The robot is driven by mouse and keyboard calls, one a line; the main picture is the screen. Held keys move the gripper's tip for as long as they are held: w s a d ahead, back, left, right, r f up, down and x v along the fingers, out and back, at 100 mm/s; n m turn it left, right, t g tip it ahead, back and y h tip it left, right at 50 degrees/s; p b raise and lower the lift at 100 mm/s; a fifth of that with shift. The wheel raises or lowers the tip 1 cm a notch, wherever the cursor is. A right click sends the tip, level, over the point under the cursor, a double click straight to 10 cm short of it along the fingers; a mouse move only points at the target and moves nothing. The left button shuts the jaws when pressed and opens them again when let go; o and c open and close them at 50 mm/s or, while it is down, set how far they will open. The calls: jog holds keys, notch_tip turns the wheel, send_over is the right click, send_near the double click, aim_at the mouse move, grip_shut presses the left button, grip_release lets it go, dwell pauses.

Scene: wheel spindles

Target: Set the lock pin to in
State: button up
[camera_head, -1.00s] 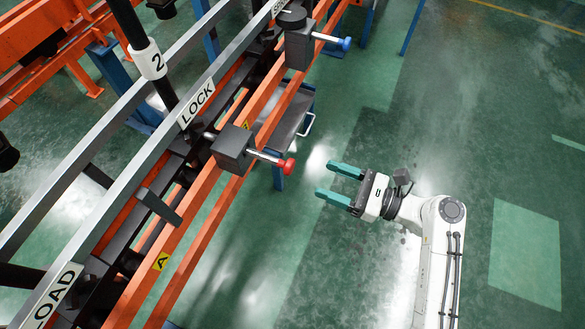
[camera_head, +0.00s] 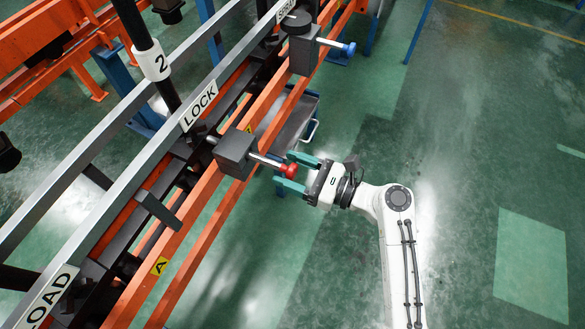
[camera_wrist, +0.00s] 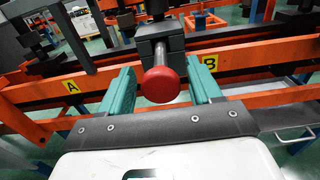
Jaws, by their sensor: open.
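The lock pin is a metal rod with a red knob (camera_head: 290,171), sticking out to the right from a dark grey block (camera_head: 235,153) on the orange rail beside the LOCK sign (camera_head: 199,105). A length of bare rod shows between block and knob. My gripper (camera_head: 291,174) is open, with its green fingers on either side of the red knob. In the wrist view, the red knob (camera_wrist: 161,85) sits between the two fingers (camera_wrist: 163,88), with the block (camera_wrist: 160,40) behind it. I cannot tell whether either finger touches the knob.
A second block with a blue-knobbed pin (camera_head: 348,49) stands farther along the rail. Orange rails (camera_head: 190,220) run diagonally at the left. The green floor at the right is clear.

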aim_at(248, 154)
jog(key=shift+c, duration=0.4)
grip_shut()
jog(key=shift+p+x, duration=0.65)
jog(key=shift+x, duration=1)
jog(key=shift+w+r, duration=0.1)
jog(key=shift+r, duration=0.05)
jog(key=shift+o, duration=0.4)
grip_release()
jog(key=shift+a, duration=0.1)
